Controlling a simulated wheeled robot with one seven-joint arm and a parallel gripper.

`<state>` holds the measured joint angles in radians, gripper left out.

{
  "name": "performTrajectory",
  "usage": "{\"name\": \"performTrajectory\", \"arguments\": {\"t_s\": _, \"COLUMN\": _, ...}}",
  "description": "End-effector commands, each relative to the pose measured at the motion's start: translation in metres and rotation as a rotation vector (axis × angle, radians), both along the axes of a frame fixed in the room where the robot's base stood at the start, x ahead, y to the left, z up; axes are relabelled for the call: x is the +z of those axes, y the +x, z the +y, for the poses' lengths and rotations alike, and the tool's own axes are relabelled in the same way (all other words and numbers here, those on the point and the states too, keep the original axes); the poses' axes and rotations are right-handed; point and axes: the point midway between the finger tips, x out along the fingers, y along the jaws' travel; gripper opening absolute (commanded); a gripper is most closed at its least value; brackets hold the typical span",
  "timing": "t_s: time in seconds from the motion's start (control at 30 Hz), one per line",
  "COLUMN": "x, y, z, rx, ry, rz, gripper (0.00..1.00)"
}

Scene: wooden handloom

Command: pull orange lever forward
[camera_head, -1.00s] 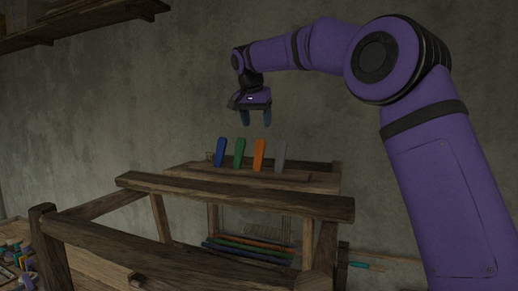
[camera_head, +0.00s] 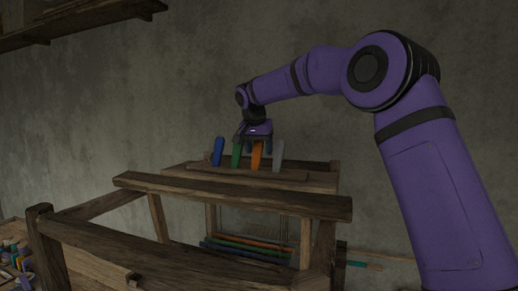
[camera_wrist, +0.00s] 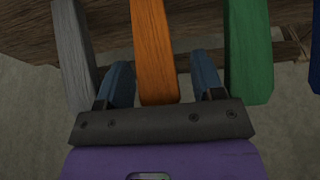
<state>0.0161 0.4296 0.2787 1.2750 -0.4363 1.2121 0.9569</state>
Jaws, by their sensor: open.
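The orange lever (camera_head: 257,155) stands upright in a row on top of the loom, between the green lever (camera_head: 236,153) and the grey lever (camera_head: 278,157). My gripper (camera_head: 256,148) is over the orange lever, pointing down. In the wrist view the orange lever (camera_wrist: 154,55) passes between the two blue fingers of my gripper (camera_wrist: 160,82), with a gap on each side. The fingers are open, one between the grey lever (camera_wrist: 73,50) and orange, the other between orange and the green lever (camera_wrist: 248,50).
A blue lever (camera_head: 217,152) stands at the left end of the row. The loom's wooden front beam (camera_head: 230,197) runs below and nearer. Coloured threads (camera_head: 250,248) lie inside the frame. A shelf (camera_head: 70,22) hangs at upper left.

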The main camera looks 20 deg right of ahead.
Motion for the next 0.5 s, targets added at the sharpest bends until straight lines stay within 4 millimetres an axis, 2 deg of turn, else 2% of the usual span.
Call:
{"name": "performTrajectory", "arguments": {"t_s": 0.07, "x": 0.0002, "y": -0.0001, "z": 0.0, "rx": 0.0, "ry": 0.0, "rz": 0.0, "gripper": 0.59}}
{"name": "performTrajectory", "arguments": {"t_s": 0.3, "x": 0.0003, "y": -0.0001, "z": -0.0001, "rx": 0.0, "ry": 0.0, "rz": 0.0, "gripper": 0.04}}
{"name": "performTrajectory", "arguments": {"t_s": 0.33, "x": 0.0004, "y": 0.0, "z": -0.0001, "rx": 0.0, "ry": 0.0, "rz": 0.0, "gripper": 0.0}}
{"name": "performTrajectory", "arguments": {"t_s": 0.5, "x": 0.0009, "y": -0.0006, "z": 0.0003, "rx": 0.0, "ry": -0.004, "rz": -0.006, "gripper": 0.0}}
